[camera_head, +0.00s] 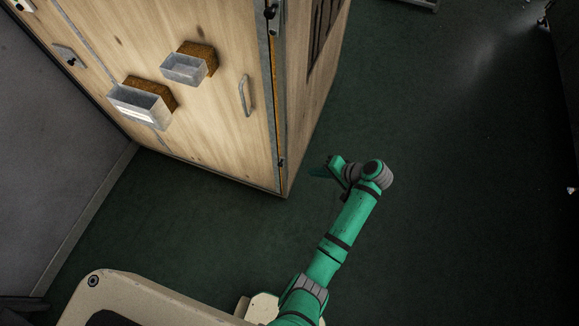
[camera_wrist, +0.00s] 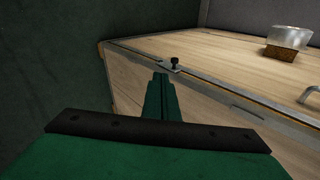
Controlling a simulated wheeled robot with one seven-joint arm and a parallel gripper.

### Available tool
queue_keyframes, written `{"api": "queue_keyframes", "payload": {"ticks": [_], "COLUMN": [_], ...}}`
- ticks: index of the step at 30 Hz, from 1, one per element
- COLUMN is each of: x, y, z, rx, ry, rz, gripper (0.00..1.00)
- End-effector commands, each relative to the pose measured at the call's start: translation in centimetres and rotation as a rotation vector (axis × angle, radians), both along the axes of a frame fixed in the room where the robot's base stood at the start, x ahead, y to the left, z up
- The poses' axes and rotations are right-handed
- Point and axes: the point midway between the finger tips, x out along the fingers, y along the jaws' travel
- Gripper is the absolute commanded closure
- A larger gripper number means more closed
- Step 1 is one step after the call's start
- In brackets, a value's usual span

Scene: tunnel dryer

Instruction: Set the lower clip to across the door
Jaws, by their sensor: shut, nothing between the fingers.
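The lower clip (camera_head: 282,162) is a small dark knob low on the metal edge strip of a wooden cabinet, beside the door (camera_head: 215,115). In the wrist view the clip (camera_wrist: 175,64) shows as a black knob on a small metal plate, just beyond my fingertips. I cannot tell clearly which way its plate is turned. My gripper (camera_head: 320,170) is to the right of the cabinet corner, near clip height. In the wrist view my gripper (camera_wrist: 160,80) has its green fingers together and empty, pointing at the clip with a small apparent gap.
An upper clip (camera_head: 270,11) sits higher on the same edge. The door carries a curved handle (camera_head: 245,96) and two metal trays (camera_head: 184,69) (camera_head: 140,105) that stick out. A grey wall (camera_head: 60,130) stands at left.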

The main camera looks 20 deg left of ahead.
Motion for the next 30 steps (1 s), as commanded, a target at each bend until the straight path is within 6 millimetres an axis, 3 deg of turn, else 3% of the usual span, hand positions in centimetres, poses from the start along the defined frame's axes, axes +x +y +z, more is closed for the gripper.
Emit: {"api": "queue_keyframes", "payload": {"ticks": [8, 23, 30], "x": [0.2, 1.4, 2.1], "y": [1.1, 7.3, 10.2], "z": [-1.1, -7.4, -7.3], "rx": [0.0, -0.001, -0.001], "ry": [0.001, 0.002, -0.002], "rz": [0.002, 0.001, 0.001], "gripper": [1.0, 1.0, 1.0]}}
